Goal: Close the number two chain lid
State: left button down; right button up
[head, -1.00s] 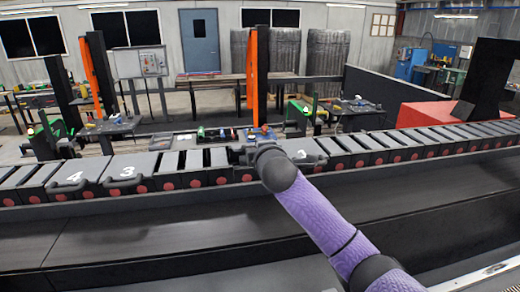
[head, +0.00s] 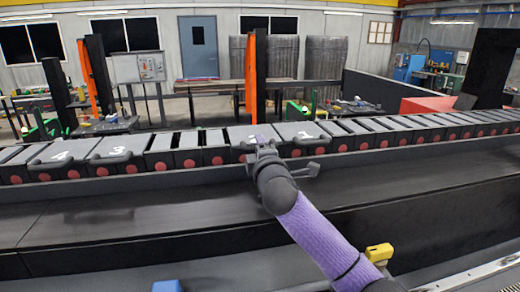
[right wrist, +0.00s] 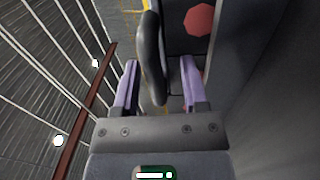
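The number two chain lid (head: 238,134) lies flat on the chain in the head view, in line with its neighbours. Its number is mostly hidden by my right gripper. My right gripper (head: 262,141) is at the front edge of this lid. In the right wrist view, the purple fingers (right wrist: 158,88) stand apart, with a dark curved handle (right wrist: 149,50) between them; a gap shows beside the handle. I cannot tell whether a finger touches it. My left gripper is in neither view.
Lids three (head: 116,146) and four (head: 60,155) lie flat to the left; lid one (head: 303,134) lies to the right. A dark smooth ledge (head: 120,220) runs in front of the chain. A yellow block (head: 379,252) shows near my right arm.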

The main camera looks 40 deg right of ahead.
jog(key=b+v, duration=0.1)
jog(key=v, duration=0.9)
